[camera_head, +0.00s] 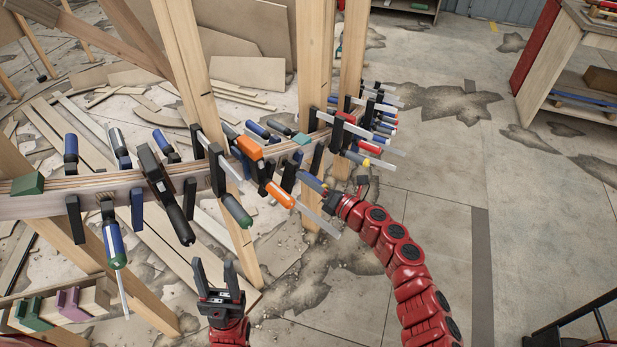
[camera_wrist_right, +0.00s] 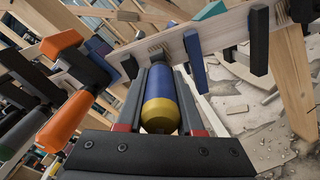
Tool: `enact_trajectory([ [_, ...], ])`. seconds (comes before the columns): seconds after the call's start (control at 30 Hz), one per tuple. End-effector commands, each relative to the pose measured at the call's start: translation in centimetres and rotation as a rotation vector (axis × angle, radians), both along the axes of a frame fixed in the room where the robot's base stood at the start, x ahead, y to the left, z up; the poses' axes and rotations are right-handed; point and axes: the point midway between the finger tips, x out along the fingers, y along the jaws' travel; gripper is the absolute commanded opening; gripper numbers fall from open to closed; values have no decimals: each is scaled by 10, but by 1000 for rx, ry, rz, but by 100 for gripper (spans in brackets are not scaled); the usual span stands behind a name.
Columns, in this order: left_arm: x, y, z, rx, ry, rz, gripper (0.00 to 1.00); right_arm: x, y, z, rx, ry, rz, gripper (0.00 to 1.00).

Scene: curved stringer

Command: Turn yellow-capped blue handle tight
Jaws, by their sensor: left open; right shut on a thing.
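The yellow-capped blue handle (camera_wrist_right: 170,92) lies between the two fingers of my right gripper (camera_wrist_right: 163,88) in the right wrist view, its yellow end towards the palm. The gripper is shut on it. In the head view the blue handle (camera_head: 312,183) shows at the tip of my right arm, and my right gripper (camera_head: 330,194) partly hides it. My left gripper (camera_head: 216,272) is open and empty, low in the picture and apart from the clamps.
The curved wooden stringer (camera_head: 95,192) carries several clamps. An orange-handled clamp (camera_head: 250,148) is close left of my right gripper; its orange handles also show in the wrist view (camera_wrist_right: 63,122). Wooden posts (camera_head: 315,60) stand behind.

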Motion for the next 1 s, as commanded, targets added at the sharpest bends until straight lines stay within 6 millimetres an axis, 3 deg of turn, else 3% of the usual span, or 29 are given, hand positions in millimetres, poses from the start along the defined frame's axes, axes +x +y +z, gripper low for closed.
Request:
enact_trajectory([
  [1.0, 0, 0, 73, 0, 0, 0, 50, 0, 0, 5, 650, 715, -2, 0],
])
